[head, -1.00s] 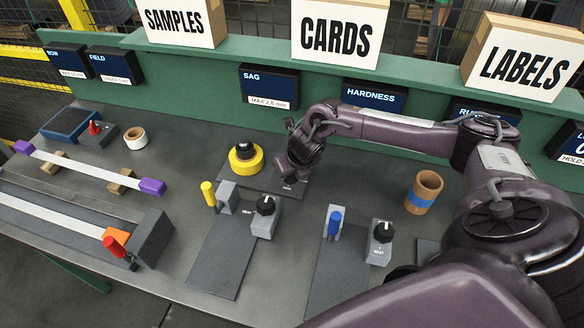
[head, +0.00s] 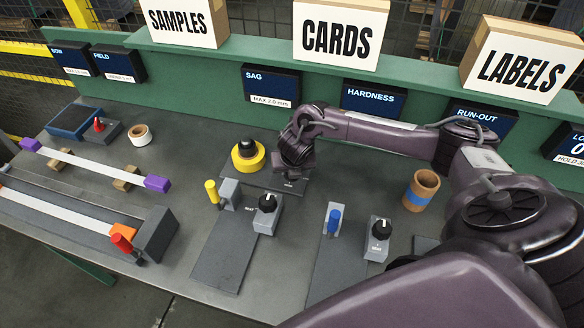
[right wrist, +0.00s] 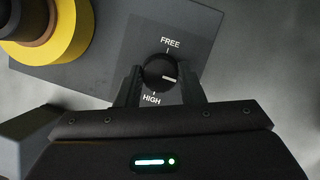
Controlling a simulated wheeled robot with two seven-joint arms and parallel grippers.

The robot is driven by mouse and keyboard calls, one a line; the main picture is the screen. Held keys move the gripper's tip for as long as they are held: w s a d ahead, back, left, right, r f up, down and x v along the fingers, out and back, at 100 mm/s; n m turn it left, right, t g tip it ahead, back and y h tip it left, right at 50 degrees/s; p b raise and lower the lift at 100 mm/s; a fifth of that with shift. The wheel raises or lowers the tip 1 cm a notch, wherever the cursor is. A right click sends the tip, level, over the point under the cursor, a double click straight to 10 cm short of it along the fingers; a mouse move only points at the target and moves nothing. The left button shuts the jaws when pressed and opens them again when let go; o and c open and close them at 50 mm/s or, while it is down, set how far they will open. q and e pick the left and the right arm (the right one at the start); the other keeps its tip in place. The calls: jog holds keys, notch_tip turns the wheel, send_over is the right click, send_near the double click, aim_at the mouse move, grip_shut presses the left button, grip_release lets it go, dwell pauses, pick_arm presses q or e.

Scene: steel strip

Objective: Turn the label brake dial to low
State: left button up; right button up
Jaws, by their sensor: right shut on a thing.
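The label brake dial (right wrist: 159,72) is a round black knob with a white pointer mark, on a dark grey plate (right wrist: 128,25) marked FREE above it and HIGH below it. The pointer faces right, slightly downward, between those marks; no LOW mark is readable. My right gripper (right wrist: 161,75) is shut on the dial, one finger on each side. In the head view my right gripper (head: 291,176) is over the right part of the plate and hides the dial. My left gripper is not in view.
A yellow roll (head: 239,164) with a black top stands left of my right gripper. In front are two grey knob blocks (head: 266,220) (head: 376,247) and a yellow handle (head: 212,192). A green back panel (head: 205,75) carries signs.

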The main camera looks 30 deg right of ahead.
jog(key=shift+w, duration=0.1)
jog(key=o, duration=1)
jog(key=v, duration=0.8)
jog(key=shift+f, duration=0.1)
